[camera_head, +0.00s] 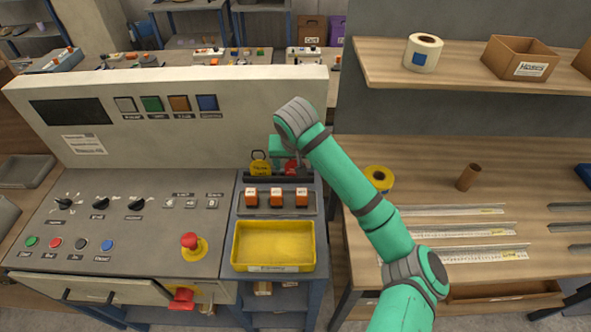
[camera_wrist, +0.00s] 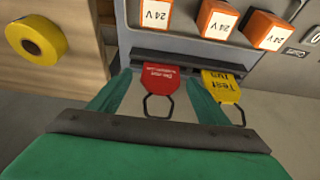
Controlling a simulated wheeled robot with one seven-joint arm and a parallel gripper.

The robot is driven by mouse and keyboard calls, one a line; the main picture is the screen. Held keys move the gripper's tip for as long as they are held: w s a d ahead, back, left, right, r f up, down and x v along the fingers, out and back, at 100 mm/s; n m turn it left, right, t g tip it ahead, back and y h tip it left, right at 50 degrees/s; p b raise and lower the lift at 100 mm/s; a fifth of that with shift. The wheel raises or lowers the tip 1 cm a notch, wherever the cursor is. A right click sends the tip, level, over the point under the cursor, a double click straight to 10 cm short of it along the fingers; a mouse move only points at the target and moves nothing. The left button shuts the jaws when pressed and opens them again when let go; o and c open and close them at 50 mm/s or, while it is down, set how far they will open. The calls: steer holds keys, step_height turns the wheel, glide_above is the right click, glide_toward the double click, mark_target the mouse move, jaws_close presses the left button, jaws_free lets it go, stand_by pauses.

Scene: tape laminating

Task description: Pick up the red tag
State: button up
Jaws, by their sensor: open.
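The red tag (camera_wrist: 162,78) is in the wrist view, upside down to the camera, with its wire loop toward me. It stands in a dark rack beside the yellow tag (camera_wrist: 222,84). My gripper (camera_wrist: 160,90) is open, with one green finger on each side of the red tag. The right finger lies between the red and yellow tags. I cannot tell whether either finger touches the tag. In the head view the red tag (camera_head: 291,167) is partly hidden by my arm, and the yellow tag (camera_head: 260,168) is to its left.
Orange 24 V blocks (camera_head: 276,196) sit in a row in front of the tag rack. A yellow tray (camera_head: 273,246) lies nearer the front. A control panel (camera_head: 120,225) is on the left. A wooden bench (camera_head: 425,262) with a yellow tape roll (camera_head: 379,178) is on the right.

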steer(key=shift+x, duration=0.9)
steer(key=c, duration=1.1)
steer(key=shift+c, duration=0.2)
steer(key=shift+r, duration=0.45)
steer(key=shift+a+r, duration=0.1)
steer(key=shift+r, duration=0.9)
steer(key=s+a+r, duration=0.3)
steer(key=s+r, duration=0.7)
steer(key=s, duration=0.3)
steer(key=shift+s+a, duration=0.25)
steer(key=shift+a, duration=0.05)
